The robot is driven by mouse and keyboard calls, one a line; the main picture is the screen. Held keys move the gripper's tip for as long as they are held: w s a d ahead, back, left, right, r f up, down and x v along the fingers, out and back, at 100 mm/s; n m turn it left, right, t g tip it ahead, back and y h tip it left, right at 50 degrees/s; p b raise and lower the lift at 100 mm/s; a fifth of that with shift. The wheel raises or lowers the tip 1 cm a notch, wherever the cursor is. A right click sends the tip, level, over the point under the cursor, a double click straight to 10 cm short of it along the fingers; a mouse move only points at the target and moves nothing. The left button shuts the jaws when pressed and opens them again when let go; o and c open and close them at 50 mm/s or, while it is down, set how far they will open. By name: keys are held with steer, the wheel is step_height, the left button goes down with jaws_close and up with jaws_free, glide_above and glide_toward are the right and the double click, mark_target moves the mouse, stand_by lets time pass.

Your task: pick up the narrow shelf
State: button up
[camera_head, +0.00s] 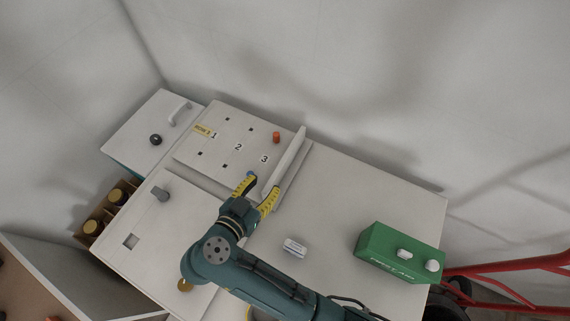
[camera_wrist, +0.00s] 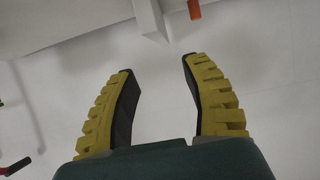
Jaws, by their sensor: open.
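The narrow shelf appears to be the thin white upright panel (camera_head: 285,161), standing along the right side of the numbered white board. My gripper (camera_head: 260,188) is open, its yellow-and-black fingers at the near end of this panel. In the wrist view my gripper (camera_wrist: 157,68) shows its two fingers spread with nothing between the tips. A white edge with a narrow post (camera_wrist: 148,18) lies beyond the tips at the top; I cannot tell whether it belongs to the shelf. Contact between fingers and panel cannot be made out.
The white board (camera_head: 190,150) carries labels 1, 2 and 3, small dark holes and an orange peg (camera_head: 277,137). A green box (camera_head: 385,258) with white knobs and a small white block (camera_head: 295,246) stand to the right. A brown crate (camera_head: 116,213) holds jars at left. The right tabletop is mostly clear.

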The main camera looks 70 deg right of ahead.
mark_target(282, 162)
steer(key=b+x, duration=0.2)
steer(key=x, duration=1)
steer(key=shift+w+d+f+b, duration=0.1)
steer(key=shift+d+b, duration=0.15)
steer(key=shift+b, duration=0.1)
jaws_close()
